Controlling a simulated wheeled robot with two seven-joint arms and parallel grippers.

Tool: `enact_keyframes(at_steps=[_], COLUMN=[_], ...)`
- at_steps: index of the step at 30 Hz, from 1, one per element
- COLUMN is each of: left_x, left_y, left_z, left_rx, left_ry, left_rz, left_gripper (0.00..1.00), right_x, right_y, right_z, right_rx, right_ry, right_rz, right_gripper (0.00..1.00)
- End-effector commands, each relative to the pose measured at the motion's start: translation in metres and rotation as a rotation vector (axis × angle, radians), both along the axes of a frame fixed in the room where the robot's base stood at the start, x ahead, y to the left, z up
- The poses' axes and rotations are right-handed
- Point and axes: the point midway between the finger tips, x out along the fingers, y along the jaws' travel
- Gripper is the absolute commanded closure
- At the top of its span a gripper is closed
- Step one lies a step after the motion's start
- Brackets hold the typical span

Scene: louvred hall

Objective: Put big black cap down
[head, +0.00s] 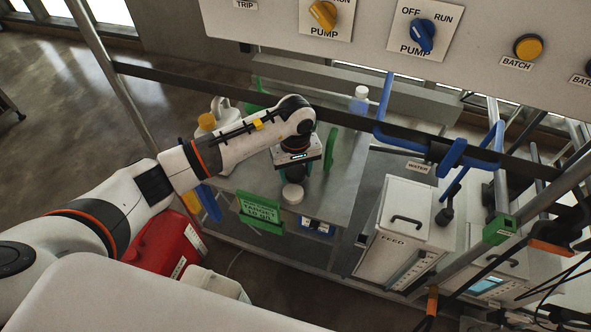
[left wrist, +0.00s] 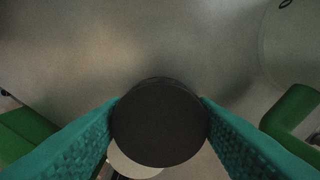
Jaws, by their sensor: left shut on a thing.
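The big black cap (left wrist: 160,124) is a dark round disc in the left wrist view. My left gripper (left wrist: 160,108) is shut on it, with one teal finger on each side. In the head view my left gripper (head: 297,160) points down over the grey metal table (head: 262,178). The cap is hard to make out there against the dark gripper. A pale round thing (left wrist: 134,166) shows partly behind the cap in the wrist view. I cannot tell whether the cap touches the table. My right gripper does not show.
A small white round container (head: 293,193) stands near the gripper. Green holders (head: 332,148) and a green sign (head: 260,212) edge the table. A white jug (head: 224,112) and a clear bottle (head: 359,99) stand further back.

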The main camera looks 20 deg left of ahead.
Motion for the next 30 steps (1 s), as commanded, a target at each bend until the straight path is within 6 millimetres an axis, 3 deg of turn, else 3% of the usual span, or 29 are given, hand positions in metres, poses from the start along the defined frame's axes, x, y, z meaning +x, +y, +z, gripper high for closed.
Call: enact_keyframes(at_steps=[6, 7, 11, 20, 25, 30], left_x=[0.000, 0.000, 0.000, 0.000, -0.001, 0.001], left_y=[0.000, 0.000, 0.000, 0.000, 0.000, 0.001], left_z=[-0.007, -0.006, -0.005, -0.003, 0.012, 0.041], left_rx=[0.001, 0.001, 0.000, 0.000, -0.001, 0.001], left_ry=[-0.001, -0.001, 0.000, 0.000, 0.002, -0.005], left_rz=[0.000, 0.000, 0.000, 0.000, 0.001, -0.001], left_gripper=[0.89, 0.45, 0.26, 0.26, 0.26, 0.26], right_x=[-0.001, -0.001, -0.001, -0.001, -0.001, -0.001], right_y=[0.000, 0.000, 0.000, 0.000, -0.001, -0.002], right_z=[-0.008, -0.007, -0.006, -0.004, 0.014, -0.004], right_rx=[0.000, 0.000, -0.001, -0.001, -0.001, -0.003], right_ry=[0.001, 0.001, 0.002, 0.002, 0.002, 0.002], right_rz=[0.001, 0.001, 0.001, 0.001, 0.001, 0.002], right_gripper=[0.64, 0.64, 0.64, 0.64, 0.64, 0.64])
